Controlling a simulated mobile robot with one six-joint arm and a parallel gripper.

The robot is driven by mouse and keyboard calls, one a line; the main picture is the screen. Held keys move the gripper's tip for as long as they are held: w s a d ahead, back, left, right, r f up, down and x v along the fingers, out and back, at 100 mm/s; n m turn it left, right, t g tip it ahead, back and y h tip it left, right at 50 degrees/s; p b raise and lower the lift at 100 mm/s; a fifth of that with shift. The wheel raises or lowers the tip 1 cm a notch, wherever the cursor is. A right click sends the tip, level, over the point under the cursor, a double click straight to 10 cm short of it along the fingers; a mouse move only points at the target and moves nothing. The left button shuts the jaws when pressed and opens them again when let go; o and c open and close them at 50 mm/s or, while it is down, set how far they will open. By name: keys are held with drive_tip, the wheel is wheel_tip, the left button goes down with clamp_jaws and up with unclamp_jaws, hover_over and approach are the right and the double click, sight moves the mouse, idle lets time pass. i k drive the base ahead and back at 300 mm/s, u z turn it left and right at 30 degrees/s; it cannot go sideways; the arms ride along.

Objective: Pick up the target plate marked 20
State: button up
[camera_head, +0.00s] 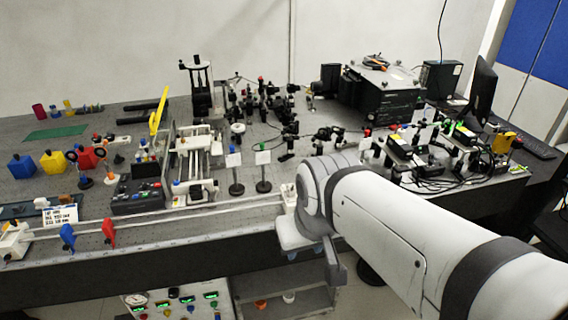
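Two small white plates stand upright on black posts with round bases near the front middle of the bench: a left plate (233,160) and a right plate (263,157). Any number on them is too small to read, so I cannot tell which plate is marked 20. Both stand apart from my arm, which reaches in from the lower right with its bend just right of the plates. My gripper's fingers cannot be made out; they are hidden behind or below the arm.
The dark bench (200,250) is crowded. A rail device (195,160) stands left of the plates, and black optical mounts (265,105) stand behind them. A large black instrument (385,95) is at the back right. A long white rod (160,217) runs along the front edge.

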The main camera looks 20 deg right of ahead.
sight(263, 157)
drive_tip(key=i, duration=1)
drive_tip(key=z, duration=0.05)
